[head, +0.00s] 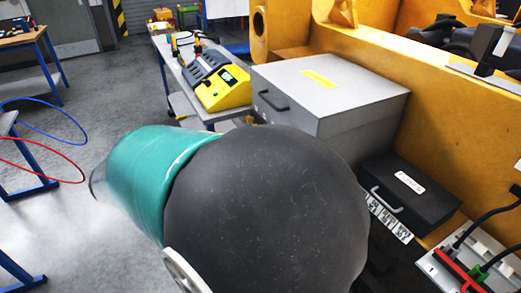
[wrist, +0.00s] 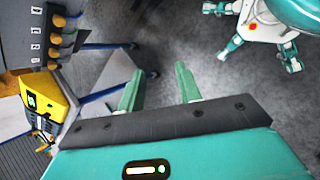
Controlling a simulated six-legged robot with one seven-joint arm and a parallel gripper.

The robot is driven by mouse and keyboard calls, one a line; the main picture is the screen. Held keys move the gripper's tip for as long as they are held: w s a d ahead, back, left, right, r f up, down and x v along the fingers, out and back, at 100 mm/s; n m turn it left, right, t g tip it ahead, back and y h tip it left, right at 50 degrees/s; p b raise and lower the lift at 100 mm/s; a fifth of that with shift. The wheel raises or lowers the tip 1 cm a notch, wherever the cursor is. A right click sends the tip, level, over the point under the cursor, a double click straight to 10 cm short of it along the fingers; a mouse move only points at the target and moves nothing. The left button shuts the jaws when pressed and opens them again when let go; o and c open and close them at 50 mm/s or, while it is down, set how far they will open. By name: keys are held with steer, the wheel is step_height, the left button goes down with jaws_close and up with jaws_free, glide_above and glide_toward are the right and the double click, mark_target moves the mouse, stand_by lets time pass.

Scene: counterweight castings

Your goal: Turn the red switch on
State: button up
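A red part (head: 450,268), which may be the red switch, sits on a pale strip (head: 490,245) at the lower right of the head view. Black cables and a green part lie beside it; whether it is on or off cannot be told. My gripper (wrist: 159,86) shows in the wrist view with its two green fingers apart and nothing between them, above grey floor. In the head view my arm fills the middle and the gripper is hidden.
A large grey case (head: 330,85) and a black toolbox (head: 412,190) stand beside a yellow casting (head: 450,85). A yellow-grey device (head: 222,90) rests on a bench behind; a yellow device (wrist: 52,92) shows at the wrist view's left. Floor at left is open, with blue and red hoses.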

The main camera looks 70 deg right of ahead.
steer(key=s+d+f+n+g+h, duration=0.1)
steer(key=s+d, duration=0.4)
steer(key=d, duration=0.5)
steer(key=s+d+f+n+g+h, duration=0.1)
steer(key=s+d+n+g+h, duration=0.2)
steer(key=d, duration=0.8)
steer(key=s+d+f+n+g+h, duration=0.1)
steer(key=s+d+n+g+h, duration=0.2)
steer(key=s+d, duration=0.4)
steer(key=d+g, duration=0.1)
steer(key=d, duration=0.2)
steer(key=shift+s+d+f+g+h, duration=0.15)
steer(key=shift+d+f+g+h, duration=0.05)
steer(key=shift+d+g+h, duration=0.15)
jaws_close()
